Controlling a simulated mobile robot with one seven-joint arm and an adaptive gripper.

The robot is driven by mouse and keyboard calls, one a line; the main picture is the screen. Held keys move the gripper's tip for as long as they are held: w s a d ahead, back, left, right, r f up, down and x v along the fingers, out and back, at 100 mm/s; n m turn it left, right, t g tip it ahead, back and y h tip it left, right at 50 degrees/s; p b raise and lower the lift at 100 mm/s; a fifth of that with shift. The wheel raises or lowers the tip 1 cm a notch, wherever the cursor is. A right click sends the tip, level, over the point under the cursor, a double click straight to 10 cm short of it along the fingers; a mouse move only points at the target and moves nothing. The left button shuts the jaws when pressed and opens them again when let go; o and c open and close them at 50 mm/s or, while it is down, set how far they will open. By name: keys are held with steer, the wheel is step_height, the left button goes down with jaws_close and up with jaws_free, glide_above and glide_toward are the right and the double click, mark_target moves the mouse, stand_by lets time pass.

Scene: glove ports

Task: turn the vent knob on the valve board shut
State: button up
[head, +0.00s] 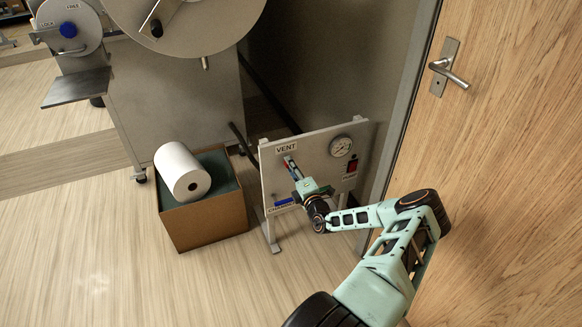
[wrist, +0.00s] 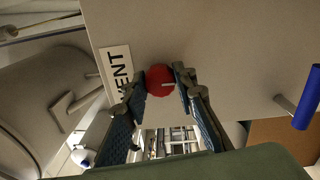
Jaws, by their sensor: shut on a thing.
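The valve board (head: 318,150) stands upright on legs in the middle of the head view. Its VENT label (head: 286,147) is at the upper left; the label also shows in the wrist view (wrist: 117,75). The vent knob (wrist: 160,80) is red and round with a pale line on its face, just beside the label. My gripper (wrist: 160,85) is at the board with a finger on either side of the red knob, shut on it. In the head view my gripper (head: 291,167) covers most of the knob.
The board also carries a gauge (head: 341,146), a red switch (head: 352,165) and a blue handle (head: 284,202), which also shows in the wrist view (wrist: 308,98). A box (head: 205,222) with a white roll (head: 182,171) stands left. A wooden door (head: 510,130) is close on the right.

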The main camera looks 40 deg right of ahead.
steer(key=o, duration=1.2)
steer(key=shift+c, duration=0.2)
steer(key=v, duration=1.2)
steer(key=shift+a, duration=0.15)
